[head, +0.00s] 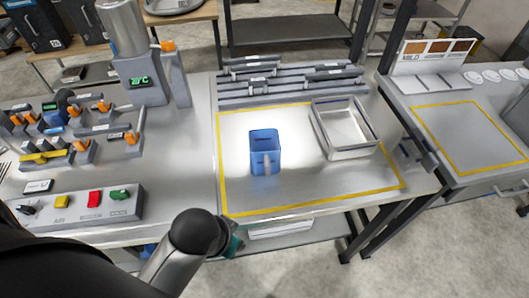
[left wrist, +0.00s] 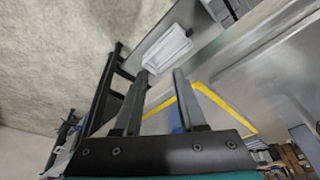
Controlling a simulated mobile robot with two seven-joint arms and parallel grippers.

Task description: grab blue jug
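The blue jug (head: 262,142) stands upright inside the yellow-outlined area of the metal table in the head view, its handle facing the front edge. In the left wrist view a small blue patch (left wrist: 175,118), likely the jug, shows between the fingers, partly hidden by the right-hand one. My left gripper (left wrist: 161,74) has its two fingers apart with nothing held between them. In the head view my left arm reaches in from the lower left to the table's front edge, short of the jug; its fingers are hidden there. My right gripper is not in view.
An open metal tray (head: 343,153) stands right of the jug. A dispenser (head: 140,75) and a button panel (head: 85,205) are on the left. Bars (head: 290,84) lie behind the jug. A white bin (head: 282,229) is below the table. The surface around the jug is clear.

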